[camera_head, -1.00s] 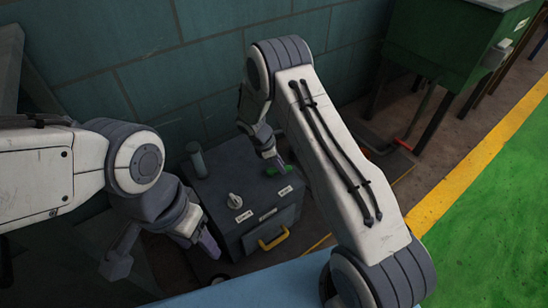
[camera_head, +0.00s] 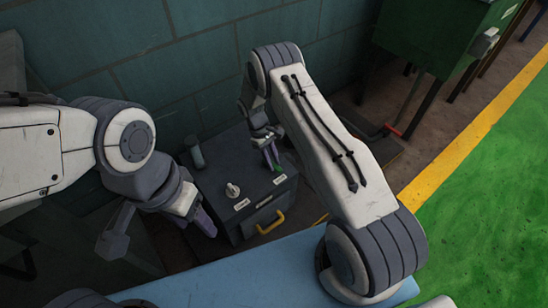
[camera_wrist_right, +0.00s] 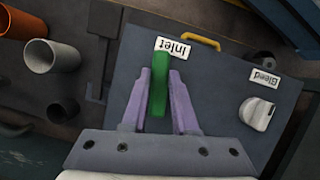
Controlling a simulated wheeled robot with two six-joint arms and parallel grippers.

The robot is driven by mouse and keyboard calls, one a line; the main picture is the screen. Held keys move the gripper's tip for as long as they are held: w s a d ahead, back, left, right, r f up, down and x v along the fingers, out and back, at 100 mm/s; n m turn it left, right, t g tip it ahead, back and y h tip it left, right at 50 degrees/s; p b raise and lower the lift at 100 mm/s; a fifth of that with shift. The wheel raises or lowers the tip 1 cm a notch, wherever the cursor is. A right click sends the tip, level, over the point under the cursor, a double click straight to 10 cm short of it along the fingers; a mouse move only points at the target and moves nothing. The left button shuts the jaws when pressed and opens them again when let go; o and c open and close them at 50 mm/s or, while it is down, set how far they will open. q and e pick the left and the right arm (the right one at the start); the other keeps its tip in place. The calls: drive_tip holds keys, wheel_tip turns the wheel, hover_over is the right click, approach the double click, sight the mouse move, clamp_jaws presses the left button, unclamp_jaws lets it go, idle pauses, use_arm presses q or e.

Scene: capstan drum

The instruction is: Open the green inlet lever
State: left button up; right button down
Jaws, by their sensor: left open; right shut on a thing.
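The green inlet lever (camera_wrist_right: 157,88) lies between the two purple fingers of my right gripper (camera_wrist_right: 158,100), which is shut on it. The white "Inlet" label (camera_wrist_right: 173,46) is just past the lever's end in the right wrist view. In the head view my right gripper (camera_head: 274,158) is over the right part of the grey box (camera_head: 238,175), and only a little of the lever shows there. My left gripper (camera_head: 203,222) is open and empty, left of the box and apart from it.
A pale bleed knob (camera_wrist_right: 257,113) with a "Bleed" label (camera_wrist_right: 265,78) is on the same box top. A yellow handle (camera_head: 271,222) is on the box's front. A grey cylinder (camera_head: 196,153) stands behind it. A blue surface (camera_head: 260,270) lies in front.

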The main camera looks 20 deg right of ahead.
drive_tip(key=shift+s+a+m+y, duration=0.1)
drive_tip(key=shift+a+m+y, duration=0.1)
drive_tip(key=shift+m, duration=0.35)
drive_tip(key=shift+a+m+y, duration=0.1)
drive_tip(key=shift+m+y, duration=0.1)
drive_tip(key=shift+m, duration=0.35)
drive_tip(key=c, duration=0.7)
unclamp_jaws()
drive_tip(key=p+v, duration=0.3)
drive_tip(key=v, duration=0.7)
drive_tip(key=shift+w+r, duration=0.2)
drive_tip(key=shift+w, duration=0.1)
